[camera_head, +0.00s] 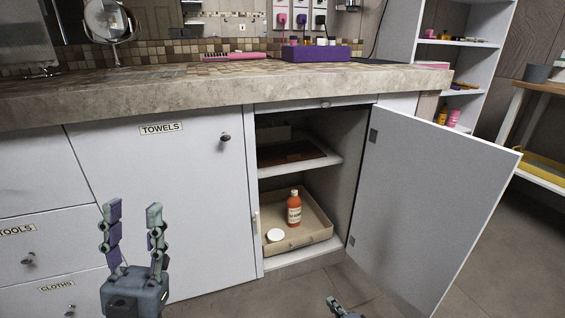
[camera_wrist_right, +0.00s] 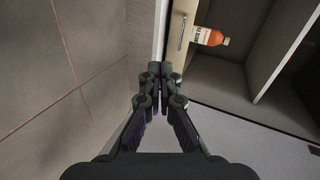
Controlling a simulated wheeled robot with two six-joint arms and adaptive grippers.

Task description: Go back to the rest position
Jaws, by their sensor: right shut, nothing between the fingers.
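My left gripper (camera_head: 131,235) is raised in front of the towels cabinet door (camera_head: 170,190), its two fingers apart and nothing between them. My right gripper (camera_head: 335,303) shows only by its tip at the bottom edge of the head view. In the right wrist view the right gripper (camera_wrist_right: 160,72) is shut and empty, with its fingertips together. It is outside the open cabinet, apart from the tray and the bottle.
The cabinet door (camera_head: 435,200) stands open to the right. The stone counter (camera_head: 200,95) runs above. Tiled floor (camera_head: 300,292) is clear in front.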

